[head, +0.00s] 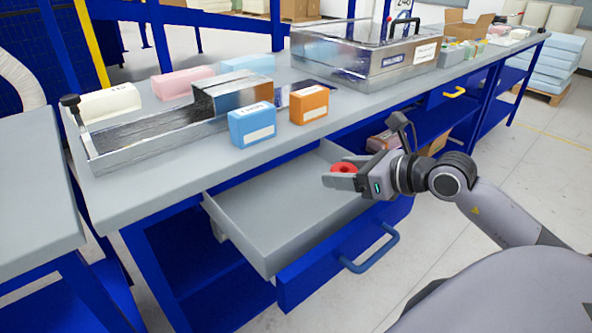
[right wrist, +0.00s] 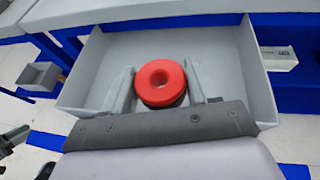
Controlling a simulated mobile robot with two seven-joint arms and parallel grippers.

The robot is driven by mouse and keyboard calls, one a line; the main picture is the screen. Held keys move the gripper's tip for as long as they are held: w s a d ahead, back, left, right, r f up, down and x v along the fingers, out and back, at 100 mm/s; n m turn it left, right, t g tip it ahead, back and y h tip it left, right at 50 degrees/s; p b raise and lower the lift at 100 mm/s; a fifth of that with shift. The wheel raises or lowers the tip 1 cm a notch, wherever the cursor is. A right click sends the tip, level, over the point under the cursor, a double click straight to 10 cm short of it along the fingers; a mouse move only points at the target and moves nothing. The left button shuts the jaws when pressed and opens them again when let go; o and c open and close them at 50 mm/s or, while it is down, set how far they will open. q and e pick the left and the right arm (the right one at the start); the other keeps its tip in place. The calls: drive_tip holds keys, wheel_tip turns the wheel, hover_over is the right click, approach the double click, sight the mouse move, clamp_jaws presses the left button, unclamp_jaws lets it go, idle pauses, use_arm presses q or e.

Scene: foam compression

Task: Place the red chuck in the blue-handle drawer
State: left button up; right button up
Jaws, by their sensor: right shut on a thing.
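The red chuck (head: 344,168) is a small ring with a central hole. It sits between the fingers of my right gripper (head: 341,178), which is shut on it. The right wrist view shows the chuck (right wrist: 161,80) between the two fingers (right wrist: 158,88), with a dark lower part beneath the red top. The grey drawer (head: 262,235) with a blue front and blue handle (head: 372,252) is pulled open and its visible floor is empty. My right gripper holds the chuck above the right part of this drawer. My left gripper is not in view.
The grey workbench (head: 190,168) above the drawer holds a metal fixture (head: 170,125), a blue box (head: 252,124), an orange box (head: 309,104) and a large metal case (head: 365,55). Another drawer with a yellow handle (head: 454,92) is farther right. Clear floor lies at right.

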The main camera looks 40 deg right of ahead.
drive_tip(key=w, duration=0.4)
drive_tip(key=w+p, duration=0.1)
drive_tip(key=w, duration=0.3)
drive_tip(key=w+a, duration=0.1)
drive_tip(key=w, duration=0.4)
drive_tip(key=shift+r, duration=0.1)
drive_tip(key=shift+w+f, duration=0.25)
drive_tip(key=shift+f, duration=0.7)
wheel_tip(320, 180, down, 5)
drive_tip(key=shift+w+f, duration=0.1)
drive_tip(key=shift+w, duration=0.1)
drive_tip(key=shift+f, duration=0.1)
drive_tip(key=shift+f+b, duration=0.5)
drive_tip(key=shift+f, duration=0.1)
drive_tip(key=o, duration=1.1)
drive_tip(key=shift+a+f, duration=0.1)
